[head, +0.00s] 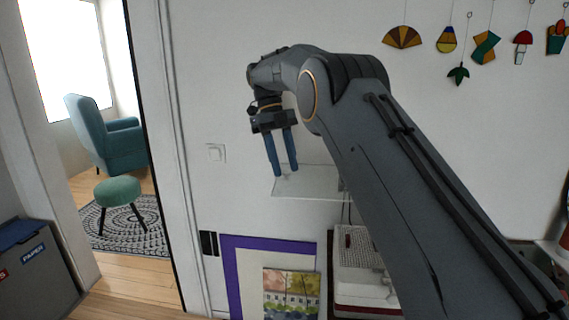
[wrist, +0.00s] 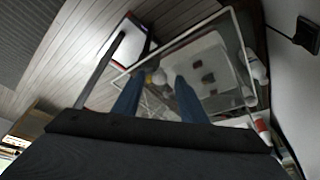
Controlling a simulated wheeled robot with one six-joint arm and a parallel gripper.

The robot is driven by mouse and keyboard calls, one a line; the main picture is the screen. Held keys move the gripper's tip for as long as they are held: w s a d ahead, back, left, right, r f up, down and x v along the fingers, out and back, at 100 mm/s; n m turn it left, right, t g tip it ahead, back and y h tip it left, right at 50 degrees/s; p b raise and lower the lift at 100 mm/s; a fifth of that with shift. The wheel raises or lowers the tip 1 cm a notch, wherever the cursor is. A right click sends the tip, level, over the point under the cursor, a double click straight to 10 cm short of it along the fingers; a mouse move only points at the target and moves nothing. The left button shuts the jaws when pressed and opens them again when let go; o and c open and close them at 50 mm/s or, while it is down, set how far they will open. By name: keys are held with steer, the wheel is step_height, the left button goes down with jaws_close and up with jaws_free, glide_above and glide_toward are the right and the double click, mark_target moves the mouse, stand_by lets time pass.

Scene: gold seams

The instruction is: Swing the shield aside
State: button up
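The shield looks like a clear pane with pale edges (head: 310,187), jutting from the white wall below my gripper in the head view. In the wrist view its pale edge (wrist: 187,37) runs diagonally past the fingertips. My gripper (head: 285,173) points down with its two blue fingers apart and nothing visible between them in the head view. The fingertips are at or just above the pane; I cannot tell whether they touch. In the wrist view the fingers (wrist: 159,77) are also apart, with small pale and yellowish round shapes beyond them. My arm hides the pane's right end.
A white and red device (head: 357,262) stands below the pane. A purple-framed picture (head: 232,270) is left of it. A light switch (head: 215,153) is on the wall. Hanging ornaments (head: 403,38) are at upper right. A doorway with a teal armchair (head: 122,148) is at left.

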steer(key=shift+w+r, duration=0.1)
steer(key=shift+r, duration=0.45)
step_height(320, 180, up, 5)
step_height(320, 180, up, 4)
steer(key=p, duration=0.7)
steer(key=shift+f+p, duration=0.1)
steer(key=shift+p, duration=0.25)
steer(key=shift+d, duration=0.1)
